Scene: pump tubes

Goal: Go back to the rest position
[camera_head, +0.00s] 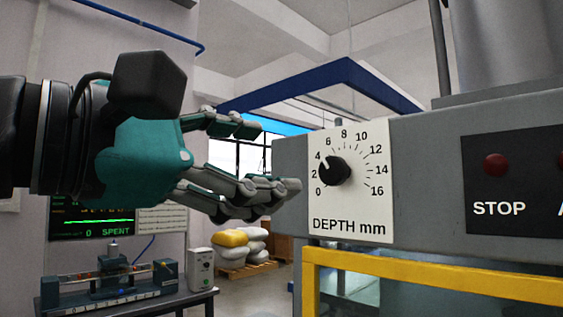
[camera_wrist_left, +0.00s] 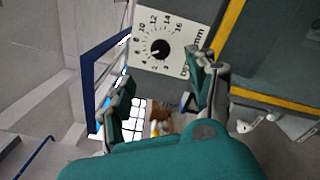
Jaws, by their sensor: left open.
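My left gripper (camera_head: 275,158) reaches in from the left in the head view, teal and grey. Its fingers are open and empty, one above the other, pointing right. The lower fingertip overlaps the left end of the grey machine panel in the picture, left of the depth dial plate (camera_head: 350,215). The black knob (camera_head: 333,171) is apart from the fingers, its white mark pointing up-left near 4. In the left wrist view the open fingers (camera_wrist_left: 160,75) frame the scene, with the knob (camera_wrist_left: 160,47) beyond them and nothing between them. My right gripper is not in view.
The grey machine (camera_head: 428,150) fills the right, with a red STOP button (camera_head: 495,164) and a yellow rail (camera_head: 430,275). A bench (camera_head: 150,302) with a tube rig stands lower left, below a screen. Sacks (camera_head: 240,240) lie on a pallet behind.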

